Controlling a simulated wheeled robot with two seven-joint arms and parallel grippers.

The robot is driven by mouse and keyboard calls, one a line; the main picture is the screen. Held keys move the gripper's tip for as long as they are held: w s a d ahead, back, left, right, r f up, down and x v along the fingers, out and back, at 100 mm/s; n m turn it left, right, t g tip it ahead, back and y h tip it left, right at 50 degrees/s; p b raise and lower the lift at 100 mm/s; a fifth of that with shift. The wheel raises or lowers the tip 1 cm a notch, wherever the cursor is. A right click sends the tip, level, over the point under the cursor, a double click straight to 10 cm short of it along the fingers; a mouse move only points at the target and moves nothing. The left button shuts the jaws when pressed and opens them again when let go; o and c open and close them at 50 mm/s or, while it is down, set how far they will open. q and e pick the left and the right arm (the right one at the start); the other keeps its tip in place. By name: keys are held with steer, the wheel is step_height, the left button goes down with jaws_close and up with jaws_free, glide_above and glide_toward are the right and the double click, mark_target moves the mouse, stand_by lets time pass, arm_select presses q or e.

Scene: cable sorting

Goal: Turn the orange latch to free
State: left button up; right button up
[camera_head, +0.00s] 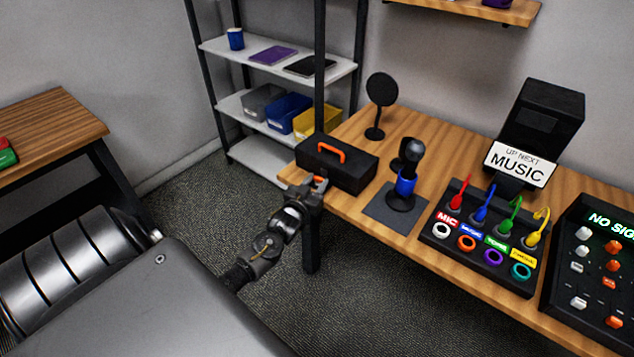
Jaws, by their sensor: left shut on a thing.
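A black toolbox (350,172) with an orange handle (331,150) on its lid stands at the left end of the wooden desk. Its lid is closed. The orange latch (319,181) is on the front of the box, low and to the left, and only a small bit of it shows between my fingers. My left gripper (317,188) is at the front face of the box, shut on the orange latch. The fingers hide most of the latch, so its exact angle cannot be told. My right gripper is not in view.
Right of the box, a blue and black microphone (408,175) stands on a dark mat (378,208). Farther right are a panel with coloured cables (463,240), a "MUSIC" sign (518,163) and a mixer (567,262). A round black disc on a stand (381,90) is behind.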

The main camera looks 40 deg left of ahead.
arm_select(q)
steer(key=shift+a+m+h, duration=0.25)
steer(key=shift+m+h, duration=0.85)
steer(key=shift+h, duration=0.9)
steer(key=o, duration=0.7)
steer(key=shift+s, duration=0.15)
steer(key=s, duration=1)
steer(key=shift+s+b, duration=0.3)
steer(key=shift+b, duration=0.15)
